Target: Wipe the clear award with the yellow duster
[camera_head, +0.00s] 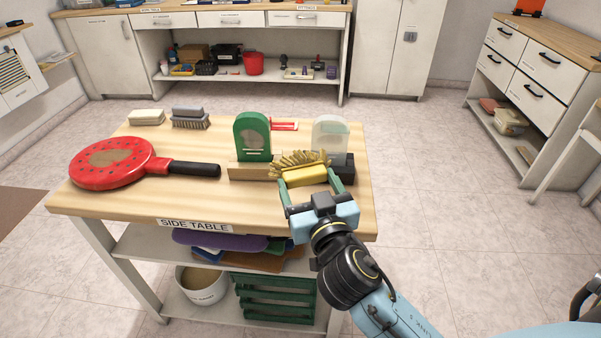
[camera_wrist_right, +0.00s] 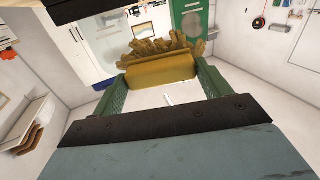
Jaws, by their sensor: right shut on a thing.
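The clear award (camera_head: 330,134), a pale see-through plaque with a rounded top on a dark base (camera_head: 345,168), stands upright at the right of the side table (camera_head: 140,201). My right gripper (camera_head: 312,188) is shut on the yellow duster (camera_head: 303,175), its green fingers on either side of the yellow block. The duster's bristles point away from the gripper, just in front of the award; I cannot tell whether they touch it. The right wrist view also shows the duster (camera_wrist_right: 160,70) between the fingers (camera_wrist_right: 158,85). My left gripper is not in view.
A green award (camera_head: 252,137) on a wooden base stands left of the clear award. A red spotted paddle (camera_head: 112,164), a brush (camera_head: 190,118) and a pale block (camera_head: 147,117) are further left. The table's front middle is clear. A red object (camera_head: 284,125) lies behind the awards.

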